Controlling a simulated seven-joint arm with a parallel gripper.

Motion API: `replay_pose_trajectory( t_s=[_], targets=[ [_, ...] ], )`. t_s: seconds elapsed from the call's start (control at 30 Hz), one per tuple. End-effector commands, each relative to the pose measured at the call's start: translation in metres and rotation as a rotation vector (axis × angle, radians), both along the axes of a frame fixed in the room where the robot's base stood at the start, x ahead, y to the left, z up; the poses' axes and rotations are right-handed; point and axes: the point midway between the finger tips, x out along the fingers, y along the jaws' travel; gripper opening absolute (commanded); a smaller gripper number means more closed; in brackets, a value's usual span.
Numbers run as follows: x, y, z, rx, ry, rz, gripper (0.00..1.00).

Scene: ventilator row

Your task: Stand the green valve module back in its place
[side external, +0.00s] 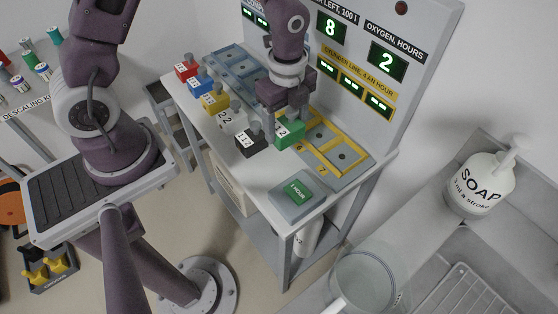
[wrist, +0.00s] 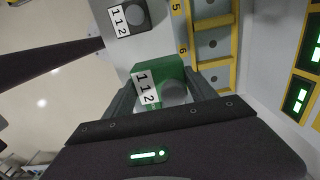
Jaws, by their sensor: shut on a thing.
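The green valve module (side external: 289,135) carries a white label reading 112 and has a grey round knob. It is upright or nearly so, between the fingers of my gripper (side external: 284,112), which is shut on it. In the wrist view the green module (wrist: 147,72) sits between both fingers (wrist: 163,98). It is beside the yellow-framed bays (side external: 337,153), on their near side by the number 6. Whether its base touches the table is hidden. The yellow bays that show in the wrist view (wrist: 212,45) are empty, each with a dark central spot.
A black module (side external: 250,142) labelled 112 stands close left of the green one. White (side external: 231,121), yellow (side external: 214,104), blue (side external: 203,88) and red (side external: 187,70) modules continue the row. A grey box with a green 1 HOUR button (side external: 298,192) is at the front. The display panel (side external: 420,22) rises behind.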

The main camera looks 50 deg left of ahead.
Motion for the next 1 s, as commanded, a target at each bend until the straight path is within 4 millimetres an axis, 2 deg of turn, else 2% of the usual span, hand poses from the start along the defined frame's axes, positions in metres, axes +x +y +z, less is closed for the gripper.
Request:
replay_pose_trajectory(
  t_s=[0.03,0.1,0.2,0.3,0.6,1.0],
  targets=[
    [-0.015,0.0,0.001,-0.001,0.001,0.0,0.07],
    [-0.028,-0.001,0.0,-0.002,0.001,-0.001,0.07],
    [-0.036,-0.001,-0.016,-0.003,0.006,0.001,0.07],
    [-0.037,-0.001,-0.04,-0.003,0.007,0.0,0.07],
    [-0.036,-0.001,-0.095,-0.003,0.004,0.002,0.07],
    [-0.035,-0.001,-0.103,-0.003,0.001,0.001,0.07]
  ],
)
